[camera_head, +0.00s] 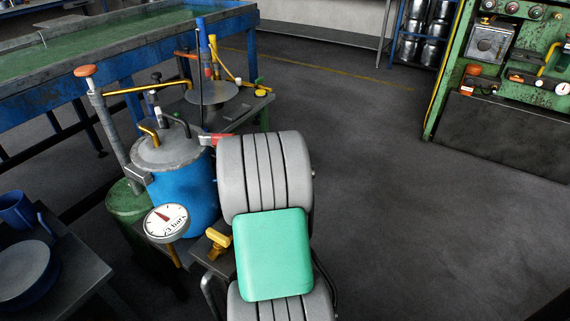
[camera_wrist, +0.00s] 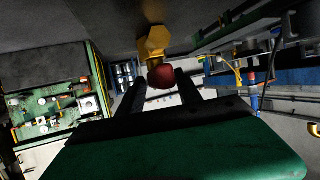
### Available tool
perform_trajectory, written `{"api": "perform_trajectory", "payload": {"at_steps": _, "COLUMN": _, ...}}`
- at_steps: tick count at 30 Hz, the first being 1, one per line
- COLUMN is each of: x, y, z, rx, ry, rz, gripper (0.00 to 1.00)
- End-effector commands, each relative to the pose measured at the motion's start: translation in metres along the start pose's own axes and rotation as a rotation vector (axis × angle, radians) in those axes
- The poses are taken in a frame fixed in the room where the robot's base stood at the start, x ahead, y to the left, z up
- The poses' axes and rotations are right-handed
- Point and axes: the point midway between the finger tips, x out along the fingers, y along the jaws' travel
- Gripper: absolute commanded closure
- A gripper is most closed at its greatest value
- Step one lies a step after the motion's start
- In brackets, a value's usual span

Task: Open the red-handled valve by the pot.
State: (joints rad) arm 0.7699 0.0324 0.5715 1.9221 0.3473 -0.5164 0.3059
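The pot (camera_head: 185,185) is a blue cylinder with a grey lid (camera_head: 167,148), standing left of my arm in the head view. A round white gauge (camera_head: 166,222) is in front of it. A flat red piece (camera_head: 215,138) shows at the lid's right, partly behind my arm. In the wrist view, a rounded dark red handle (camera_wrist: 161,76) sits on a brass hexagonal fitting (camera_wrist: 152,43). My gripper (camera_wrist: 160,84) has its two dark fingers apart, with the red handle between or just beyond their tips; I cannot tell whether they touch it. My arm hides the gripper in the head view.
A yellow fitting (camera_head: 218,241) is beside my arm. An orange-topped post (camera_head: 85,71) and a yellow pipe (camera_head: 140,88) stand close behind the pot. A blue-framed table (camera_head: 110,50) is at the back left. A green panel (camera_head: 490,70) is at the right, with clear floor (camera_head: 385,190) before it.

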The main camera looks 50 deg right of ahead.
Motion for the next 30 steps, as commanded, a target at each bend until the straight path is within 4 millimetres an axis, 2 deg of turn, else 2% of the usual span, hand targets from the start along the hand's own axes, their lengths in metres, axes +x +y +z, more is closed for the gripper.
{"api": "perform_trajectory", "payload": {"at_steps": 9, "x": -0.059, "y": -0.001, "z": -0.003, "rx": -0.001, "ry": 0.003, "rz": -0.003, "gripper": 0.60}}
{"api": "perform_trajectory", "payload": {"at_steps": 12, "x": -0.071, "y": -0.001, "z": -0.002, "rx": -0.001, "ry": 0.002, "rz": -0.003, "gripper": 0.60}}
{"api": "perform_trajectory", "payload": {"at_steps": 25, "x": -0.076, "y": -0.001, "z": -0.001, "rx": 0.000, "ry": 0.000, "rz": -0.001, "gripper": 0.60}}
{"api": "perform_trajectory", "payload": {"at_steps": 28, "x": -0.088, "y": -0.015, "z": -0.012, "rx": -0.008, "ry": -0.029, "rz": -0.025, "gripper": 0.60}}
{"api": "perform_trajectory", "payload": {"at_steps": 30, "x": -0.110, "y": -0.041, "z": -0.028, "rx": -0.028, "ry": -0.088, "rz": -0.071, "gripper": 0.60}}
